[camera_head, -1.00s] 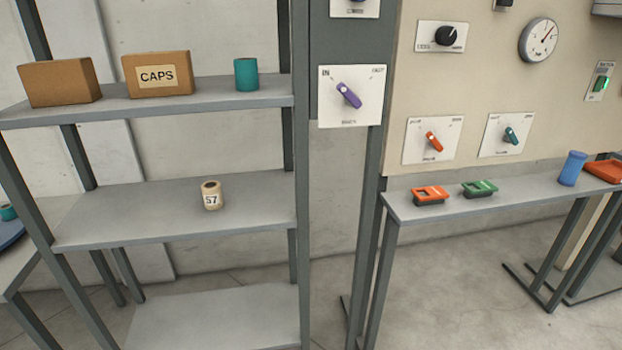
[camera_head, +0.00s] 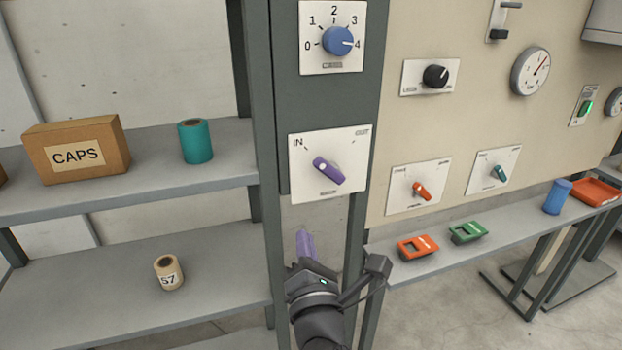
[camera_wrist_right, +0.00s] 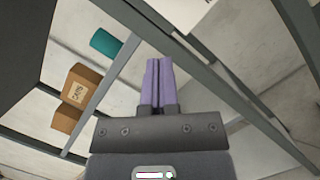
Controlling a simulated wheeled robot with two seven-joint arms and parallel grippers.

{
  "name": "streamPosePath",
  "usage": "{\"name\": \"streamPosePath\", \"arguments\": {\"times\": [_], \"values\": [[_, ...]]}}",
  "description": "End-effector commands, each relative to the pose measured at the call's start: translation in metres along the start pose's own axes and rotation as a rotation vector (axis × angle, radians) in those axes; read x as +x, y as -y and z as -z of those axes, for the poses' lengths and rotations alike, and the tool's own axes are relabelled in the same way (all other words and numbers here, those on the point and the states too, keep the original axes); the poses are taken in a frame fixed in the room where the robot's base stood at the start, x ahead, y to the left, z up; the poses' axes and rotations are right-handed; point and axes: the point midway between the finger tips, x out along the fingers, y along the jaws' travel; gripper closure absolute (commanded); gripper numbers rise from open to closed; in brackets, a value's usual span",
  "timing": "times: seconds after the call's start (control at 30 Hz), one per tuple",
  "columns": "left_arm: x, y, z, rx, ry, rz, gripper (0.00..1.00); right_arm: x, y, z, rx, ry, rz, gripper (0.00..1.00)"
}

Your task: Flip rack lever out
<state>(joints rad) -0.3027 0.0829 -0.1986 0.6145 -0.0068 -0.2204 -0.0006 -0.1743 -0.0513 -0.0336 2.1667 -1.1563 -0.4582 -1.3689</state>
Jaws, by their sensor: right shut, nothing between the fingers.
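The rack lever is a purple handle (camera_head: 328,170) on a white plate (camera_head: 355,182) marked IN at left and, faintly, OUT at right. The handle slants from upper left to lower right, its thick end toward IN. My right gripper (camera_head: 305,242) is below the plate in the head view, its purple fingers pointing up, apart from the lever. In the right wrist view its fingers (camera_wrist_right: 159,82) are together with nothing between them. The lever cannot be made out in the wrist view. My left gripper is not in view.
A blue dial (camera_head: 338,41) sits above the lever plate. The shelf rack at left holds a CAPS box (camera_head: 75,150), a teal roll (camera_head: 195,141) and a roll marked 57 (camera_head: 169,272). Orange (camera_head: 421,191) and teal (camera_head: 500,173) levers are on the right panel, above a narrow bench.

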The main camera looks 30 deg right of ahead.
Motion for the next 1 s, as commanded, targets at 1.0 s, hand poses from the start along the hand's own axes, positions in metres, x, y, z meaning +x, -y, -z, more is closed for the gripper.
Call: {"name": "streamPosePath", "arguments": {"times": [1.0], "values": [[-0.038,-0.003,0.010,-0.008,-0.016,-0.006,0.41,0.108,0.000,-0.039,0.002,-0.001,0.000,1.00]]}}
